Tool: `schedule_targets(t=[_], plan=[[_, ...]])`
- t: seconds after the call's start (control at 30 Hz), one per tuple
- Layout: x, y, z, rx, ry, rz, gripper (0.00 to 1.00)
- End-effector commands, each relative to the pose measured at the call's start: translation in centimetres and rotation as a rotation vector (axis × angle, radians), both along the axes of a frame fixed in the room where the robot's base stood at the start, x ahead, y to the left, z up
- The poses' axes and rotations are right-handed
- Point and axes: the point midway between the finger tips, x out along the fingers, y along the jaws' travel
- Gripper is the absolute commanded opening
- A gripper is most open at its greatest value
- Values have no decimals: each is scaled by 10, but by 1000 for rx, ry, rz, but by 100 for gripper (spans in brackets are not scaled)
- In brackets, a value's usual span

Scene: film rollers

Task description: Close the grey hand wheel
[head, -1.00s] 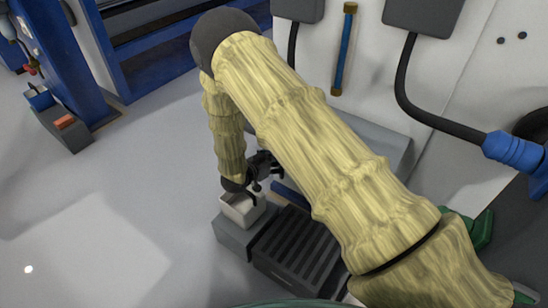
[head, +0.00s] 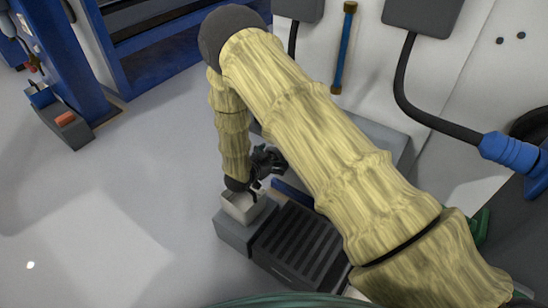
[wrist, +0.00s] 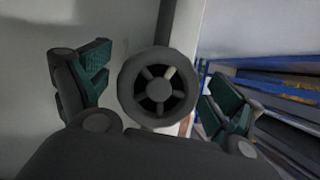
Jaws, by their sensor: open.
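The grey hand wheel (wrist: 154,90) shows in the wrist view, a round rim with several spokes and a hub, seen face on. It sits near the middle of the picture, between the spread green-padded fingers of my gripper (wrist: 158,78). The fingers are open, and a gap shows on each side of the rim. How far the wheel lies beyond the fingertips is hard to tell. In the head view my gripper (head: 266,162) is small and dark, beyond my yellow-sleeved arm. I cannot make out the wheel there.
A pale open box (head: 240,212) stands on a grey block below my gripper. A dark ribbed block (head: 298,240) is beside it. A white panel with a black cable (head: 403,90) stands behind. A blue frame (head: 65,60) is at the left.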

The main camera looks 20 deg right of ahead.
Motion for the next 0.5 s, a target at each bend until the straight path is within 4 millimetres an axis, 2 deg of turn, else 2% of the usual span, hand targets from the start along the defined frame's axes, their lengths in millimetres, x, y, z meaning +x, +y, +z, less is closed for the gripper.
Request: schedule_targets(t=[0.27,0.5], plan=[[-3,4,3,0,0,1,93],[-23,29,16,0,0,1,93]])
